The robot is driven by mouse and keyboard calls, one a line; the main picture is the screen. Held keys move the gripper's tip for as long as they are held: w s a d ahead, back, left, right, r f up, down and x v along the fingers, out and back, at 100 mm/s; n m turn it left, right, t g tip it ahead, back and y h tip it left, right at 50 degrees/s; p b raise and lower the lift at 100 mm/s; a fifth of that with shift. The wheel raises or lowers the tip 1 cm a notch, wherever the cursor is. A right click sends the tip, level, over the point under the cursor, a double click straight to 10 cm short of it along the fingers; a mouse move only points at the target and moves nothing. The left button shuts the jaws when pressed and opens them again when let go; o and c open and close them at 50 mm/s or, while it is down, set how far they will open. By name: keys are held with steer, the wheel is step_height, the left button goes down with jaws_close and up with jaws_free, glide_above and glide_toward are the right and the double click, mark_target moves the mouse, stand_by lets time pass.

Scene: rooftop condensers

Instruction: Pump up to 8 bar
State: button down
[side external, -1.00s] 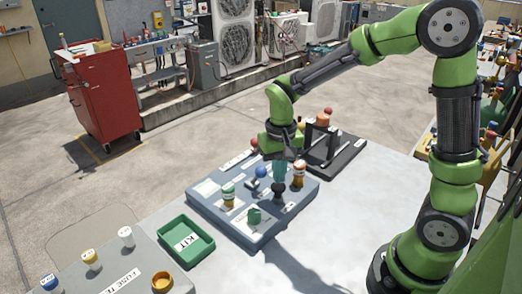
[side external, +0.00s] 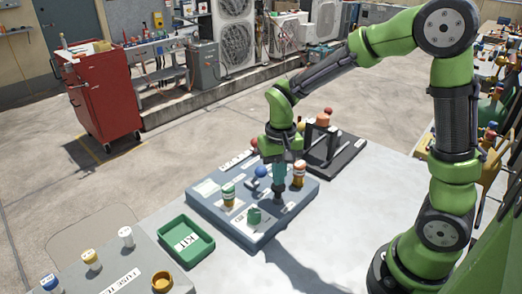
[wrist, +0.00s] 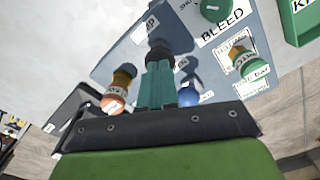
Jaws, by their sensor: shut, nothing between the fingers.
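A blue-grey panel (side external: 240,232) lies on the light table. My gripper (side external: 279,188) is shut and empty, pointing down over a dark knob (side external: 278,197) near the panel's front right. In the wrist view the teal fingers (wrist: 160,65) end at this dark knob (wrist: 160,46), beside a label ending in "MP". The fingertips look in contact with its top; how far it is pressed I cannot tell. A green knob (side external: 254,216) stands to its left, next to the "BLEED" label (wrist: 222,27) in the wrist view. No pressure reading is legible.
On the panel stand a blue-ball lever (side external: 261,172), a green-and-orange piece (side external: 228,196) and an orange-and-white piece (side external: 299,174). A green KIT tray (side external: 187,254) lies left. A black stand (side external: 340,152) is behind right. The table right of the panel is clear.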

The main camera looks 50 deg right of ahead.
steer(key=shift+f, duration=1.45)
steer(key=shift+r, duration=1.85)
steer(key=s+a+r+n+t+y, duration=0.1)
steer(key=s+r+n+t+y, duration=0.1)
steer(key=s+r+t, duration=0.5)
steer(key=s+r, duration=0.4)
steer(key=r, duration=0.2)
steer(key=shift+s+a+r, duration=0.15)
steer(key=shift+s+a, duration=0.15)
steer(key=shift+a, duration=0.1)
